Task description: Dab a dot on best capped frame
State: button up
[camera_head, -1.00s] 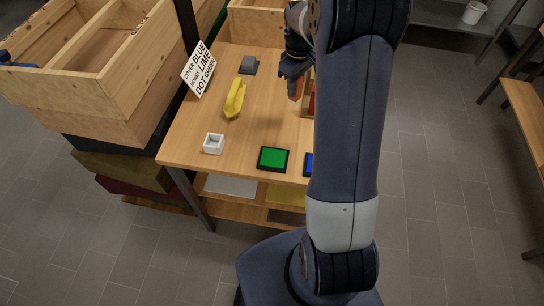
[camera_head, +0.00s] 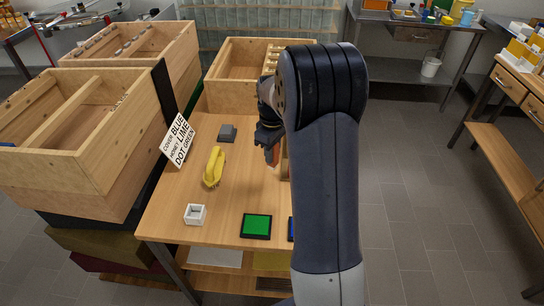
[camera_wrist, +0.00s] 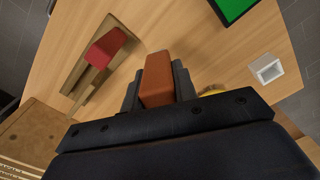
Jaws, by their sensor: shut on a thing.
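My gripper (camera_wrist: 158,90) is shut on an orange-brown block (camera_wrist: 157,79), which is clear of the table top in the wrist view. In the head view, the gripper (camera_head: 268,143) is over the right part of the wooden table, partly hidden by my arm. A green pad in a black frame (camera_head: 257,225) lies near the front edge, with a sliver of a blue pad (camera_head: 291,228) beside it. A sign (camera_head: 177,141) reads "COVER BLUE, HONEY LIME, DOT GREEN". A wooden box with slats (camera_head: 228,90) stands at the table's back; its frame faces cannot be made out.
A red block (camera_wrist: 106,47) sits on a wooden holder (camera_wrist: 76,75) in the wrist view. A yellow tool (camera_head: 213,167), grey block (camera_head: 227,133) and small white open box (camera_head: 195,214) stand on the table.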

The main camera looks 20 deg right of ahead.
jog(key=s+a+f+p, duration=0.2)
jog(key=s+a, duration=0.8)
jog(key=s, duration=0.1)
jog(key=shift+s+a+f+b, duration=0.1)
jog(key=shift+s+f+b, duration=0.05)
jog(key=shift+f+b, duration=1.2)
jog(key=shift+s+a+f+b, duration=0.1)
jog(key=shift+f+b, duration=0.7)
jog(key=shift+f, duration=1)
jog(key=shift+f+b, duration=0.5)
jog(key=shift+f, duration=0.05)
jog(key=shift+r, duration=0.1)
notch_tip(320, 180, up, 7)
jog(key=p, duration=0.5)
